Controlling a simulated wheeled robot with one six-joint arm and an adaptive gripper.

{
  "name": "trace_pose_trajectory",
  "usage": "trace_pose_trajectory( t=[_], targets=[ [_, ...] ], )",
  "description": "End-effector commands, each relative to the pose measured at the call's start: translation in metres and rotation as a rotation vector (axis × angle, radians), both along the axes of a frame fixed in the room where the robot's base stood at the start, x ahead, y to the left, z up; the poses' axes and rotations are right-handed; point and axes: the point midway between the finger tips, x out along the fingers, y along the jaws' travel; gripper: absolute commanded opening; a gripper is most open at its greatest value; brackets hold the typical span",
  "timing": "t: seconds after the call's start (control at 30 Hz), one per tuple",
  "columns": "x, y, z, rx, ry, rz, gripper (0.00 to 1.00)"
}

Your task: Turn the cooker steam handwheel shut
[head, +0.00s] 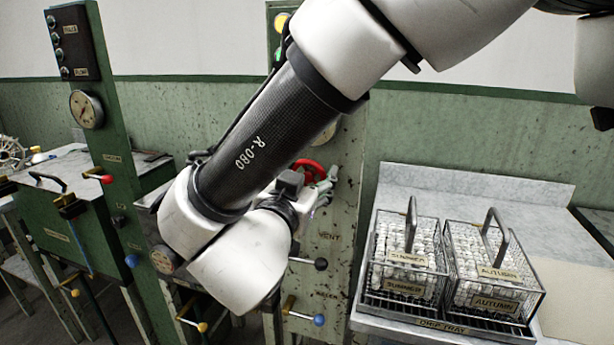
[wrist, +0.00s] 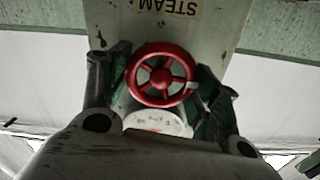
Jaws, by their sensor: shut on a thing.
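The cooker steam handwheel (wrist: 160,75) is a red spoked wheel below a plate marked STEAM (wrist: 170,5) in the wrist view. In the head view part of its red rim (head: 309,166) shows on the green panel, beyond my arm. My gripper (wrist: 158,82) has one finger on each side of the wheel and is shut on it. In the head view my gripper (head: 322,188) is at the wheel, partly hidden by my own wrist. A round white dial (wrist: 155,122) shows below the wheel in the wrist view.
A lever with a black knob (head: 320,264) marked VENT and a blue-knobbed one (head: 319,320) sit below the wheel. Wire baskets (head: 412,244) of white cocoons stand on a drip tray (head: 440,326) at right. A green post with a gauge (head: 86,109) stands at left.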

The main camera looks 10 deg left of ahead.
Motion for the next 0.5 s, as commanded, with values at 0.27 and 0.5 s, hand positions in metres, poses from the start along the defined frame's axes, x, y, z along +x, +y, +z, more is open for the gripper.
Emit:
trace_pose_trajectory(
  t=[0.27, 0.5],
  targets=[
    [-0.0004, -0.0008, -0.0006, 0.239, -0.018, 0.001, 0.38],
    [-0.0004, -0.0014, -0.0010, 0.393, -0.030, 0.000, 0.38]
  ],
)
